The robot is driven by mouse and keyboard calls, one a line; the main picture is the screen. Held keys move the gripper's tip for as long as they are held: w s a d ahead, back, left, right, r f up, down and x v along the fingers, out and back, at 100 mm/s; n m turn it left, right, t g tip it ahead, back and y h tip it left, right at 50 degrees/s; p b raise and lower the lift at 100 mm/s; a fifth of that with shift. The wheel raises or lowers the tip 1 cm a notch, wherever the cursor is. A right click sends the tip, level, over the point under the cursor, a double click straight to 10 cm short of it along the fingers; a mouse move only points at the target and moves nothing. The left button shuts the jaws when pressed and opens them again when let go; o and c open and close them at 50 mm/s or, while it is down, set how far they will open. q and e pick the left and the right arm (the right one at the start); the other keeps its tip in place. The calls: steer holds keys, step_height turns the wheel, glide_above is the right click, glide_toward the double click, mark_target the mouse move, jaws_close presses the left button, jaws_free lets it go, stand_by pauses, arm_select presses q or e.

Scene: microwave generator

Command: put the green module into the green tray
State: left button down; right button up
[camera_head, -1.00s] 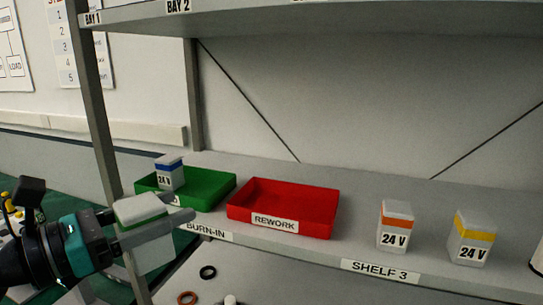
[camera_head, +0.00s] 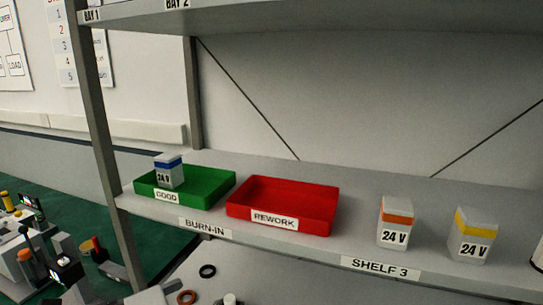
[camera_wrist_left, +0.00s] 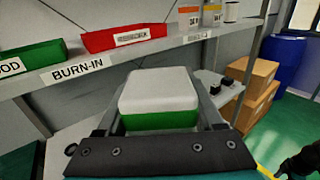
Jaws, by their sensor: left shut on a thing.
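The green module (camera_wrist_left: 160,100), a white-topped block with a green band, is held between the fingers of my left gripper (camera_wrist_left: 160,108), which is shut on it in the left wrist view. The green tray (camera_head: 212,186), labelled GOOD, stands on the shelf at the left in the head view; it also shows at the upper left of the left wrist view (camera_wrist_left: 28,58). The held module is below and in front of the shelf edge, apart from the tray. I cannot make out the left gripper in the head view.
A blue-banded module (camera_head: 169,174) stands upright in the green tray's left part; its right part is free. A red REWORK tray (camera_head: 318,211) is beside it. Orange (camera_head: 395,222) and yellow (camera_head: 472,237) modules stand farther right. A shelf post (camera_head: 98,140) rises left of the green tray.

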step_height(320, 180, down, 22)
steer(key=b, duration=2)
